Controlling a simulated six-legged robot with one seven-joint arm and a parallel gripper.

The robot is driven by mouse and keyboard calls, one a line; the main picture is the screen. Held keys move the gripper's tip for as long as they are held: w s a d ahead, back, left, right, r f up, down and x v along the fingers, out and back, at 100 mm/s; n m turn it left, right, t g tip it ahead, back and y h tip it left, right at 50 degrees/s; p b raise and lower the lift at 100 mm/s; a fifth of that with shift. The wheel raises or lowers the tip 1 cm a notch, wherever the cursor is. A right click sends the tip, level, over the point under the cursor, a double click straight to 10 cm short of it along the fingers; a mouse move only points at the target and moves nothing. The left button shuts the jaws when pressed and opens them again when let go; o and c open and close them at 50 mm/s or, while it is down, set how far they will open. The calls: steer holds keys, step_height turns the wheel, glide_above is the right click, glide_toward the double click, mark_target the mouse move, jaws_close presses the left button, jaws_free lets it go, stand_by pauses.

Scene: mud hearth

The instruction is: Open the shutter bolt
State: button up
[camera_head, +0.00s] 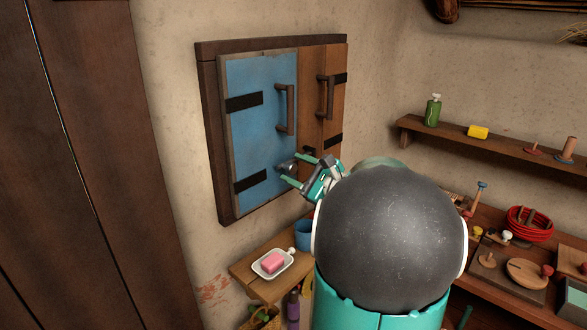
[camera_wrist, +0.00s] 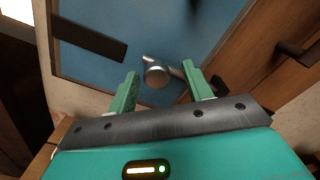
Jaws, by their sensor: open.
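The shutter has a blue left leaf (camera_head: 262,95) and a brown wooden right leaf (camera_head: 318,110) in a dark frame, and both look closed. The bolt (camera_head: 287,166) is a grey metal piece low on the blue leaf by the seam. In the wrist view, its round knob (camera_wrist: 157,74) shows with a bar behind it. My gripper (camera_head: 290,174) is at the bolt. In the wrist view, its green fingers (camera_wrist: 160,85) are open, one on each side of the knob. I see a gap on both sides of the knob.
Dark vertical handles (camera_head: 285,109) stick out from both leaves above the bolt. Below are a white soap dish (camera_head: 288,262) with pink soap and a blue cup (camera_head: 304,234) on a small wooden shelf.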

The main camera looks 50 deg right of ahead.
steer(key=s, duration=1.2)
steer(key=shift+s+d, duration=0.15)
steer(key=w+a+f+n+g+y, duration=0.2)
steer(key=a+n+g, duration=0.15)
steer(key=a, duration=0.45)
steer(key=w+a+f+n+g+y, duration=0.1)
steer(key=a+n+g+y, duration=0.1)
steer(key=a+n, duration=0.5)
steer(key=w+a+f+n+g+y, duration=0.2)
steer(key=a+g, duration=0.1)
steer(key=a, duration=0.7)
steer(key=s+a+f+n+g+h, duration=0.3)
steer(key=s+a+n+h, duration=0.3)
steer(key=a+n, duration=0.6)
steer(key=s+n+g, duration=0.1)
steer(key=n, duration=0.2)
steer(key=shift+s+h, duration=0.2)
steer(key=shift+h, duration=0.1)
steer(key=shift+f+n, duration=0.1)
steer(key=shift+n, duration=0.15)
